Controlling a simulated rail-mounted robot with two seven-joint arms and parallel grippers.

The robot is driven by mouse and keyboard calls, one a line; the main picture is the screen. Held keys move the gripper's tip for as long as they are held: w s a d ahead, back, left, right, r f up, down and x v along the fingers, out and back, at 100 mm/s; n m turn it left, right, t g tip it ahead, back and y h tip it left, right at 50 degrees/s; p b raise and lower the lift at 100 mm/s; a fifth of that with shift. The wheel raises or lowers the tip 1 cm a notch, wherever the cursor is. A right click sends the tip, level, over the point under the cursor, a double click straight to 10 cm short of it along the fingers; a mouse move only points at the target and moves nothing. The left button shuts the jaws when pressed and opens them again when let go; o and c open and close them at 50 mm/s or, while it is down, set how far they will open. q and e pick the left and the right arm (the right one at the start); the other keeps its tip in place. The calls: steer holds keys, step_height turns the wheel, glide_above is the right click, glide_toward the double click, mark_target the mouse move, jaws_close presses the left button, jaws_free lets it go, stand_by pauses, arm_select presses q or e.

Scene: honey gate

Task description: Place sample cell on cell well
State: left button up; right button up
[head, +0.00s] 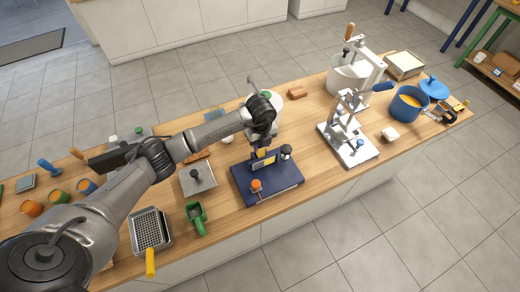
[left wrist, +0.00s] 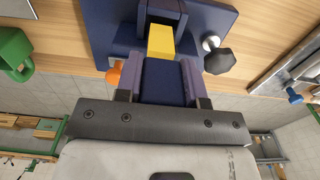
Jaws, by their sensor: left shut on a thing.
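The sample cell, seemingly the small yellow block (left wrist: 160,42), shows at the fingertips of my left gripper (left wrist: 160,68). In the head view my left gripper (head: 262,150) points down over a dark blue instrument (head: 284,186), shut on the cell. The instrument also shows in the left wrist view (left wrist: 215,22). It has an orange knob (head: 256,185) in front and a black knob (head: 286,151) on the right. The cell well is hidden by the gripper and the cell. I cannot tell whether the cell touches it. My right gripper is not in view.
A metal press stand (head: 345,128) is to the right, with a blue pot (head: 408,104) beyond it. A green scoop-like tool (head: 196,218) and a grater tray (head: 149,232) are at the left front. Bare wood lies between instrument and stand.

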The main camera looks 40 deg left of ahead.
mark_target(261, 149)
arm_select(q)
steer(key=shift+f, duration=1.95)
steer(key=shift+f, duration=0.2)
steer(key=o, duration=0.9)
steer(key=shift+o, duration=0.2)
step_height(261, 149, up, 12)
steer(key=shift+r, duration=0.2)
